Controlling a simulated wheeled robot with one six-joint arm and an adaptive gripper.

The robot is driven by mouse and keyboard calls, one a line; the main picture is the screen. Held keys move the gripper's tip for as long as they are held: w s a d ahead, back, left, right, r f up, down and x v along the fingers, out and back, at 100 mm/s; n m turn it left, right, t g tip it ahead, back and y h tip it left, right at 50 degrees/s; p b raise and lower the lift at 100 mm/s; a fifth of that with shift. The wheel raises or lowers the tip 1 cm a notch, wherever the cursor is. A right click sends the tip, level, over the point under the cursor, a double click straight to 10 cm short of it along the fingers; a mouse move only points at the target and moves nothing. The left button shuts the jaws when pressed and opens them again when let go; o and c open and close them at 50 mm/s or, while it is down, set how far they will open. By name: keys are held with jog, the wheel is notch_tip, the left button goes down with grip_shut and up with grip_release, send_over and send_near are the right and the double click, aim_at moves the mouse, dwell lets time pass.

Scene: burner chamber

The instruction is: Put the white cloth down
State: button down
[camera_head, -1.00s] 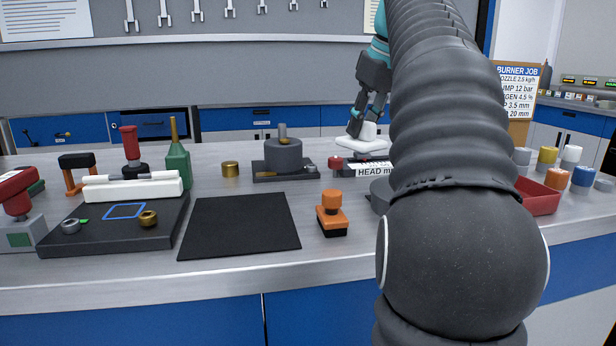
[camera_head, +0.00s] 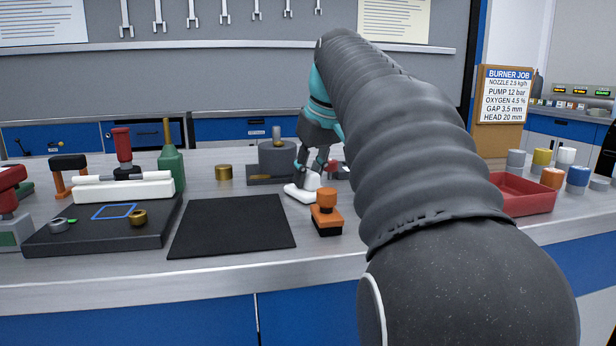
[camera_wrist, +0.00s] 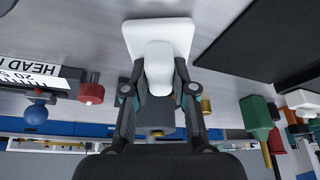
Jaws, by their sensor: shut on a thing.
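The white cloth (camera_head: 300,194) is a flat white pad with a raised grip on top. It is at the middle of the bench, behind and left of the orange-and-black block. My gripper (camera_head: 306,176) is above it, shut on the raised part. In the wrist view the cloth (camera_wrist: 158,40) lies between the fingertips of my gripper (camera_wrist: 159,85), its flat part spreading beyond them. The cloth is at or just above the bench top; I cannot tell whether it touches.
A black mat (camera_head: 235,225) lies left of the cloth. The orange-and-black block (camera_head: 326,212) stands close in front of it. A grey cylinder on a base (camera_head: 276,158) is behind. A red tray (camera_head: 524,194) is at right. Bare bench shows around the cloth.

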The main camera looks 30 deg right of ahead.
jog(key=shift+f, duration=0.15)
jog(key=c, duration=0.9)
grip_release()
jog(key=shift+c, duration=0.2)
jog(key=p+v, duration=0.2)
jog(key=v, duration=1)
jog(key=shift+p, duration=0.35)
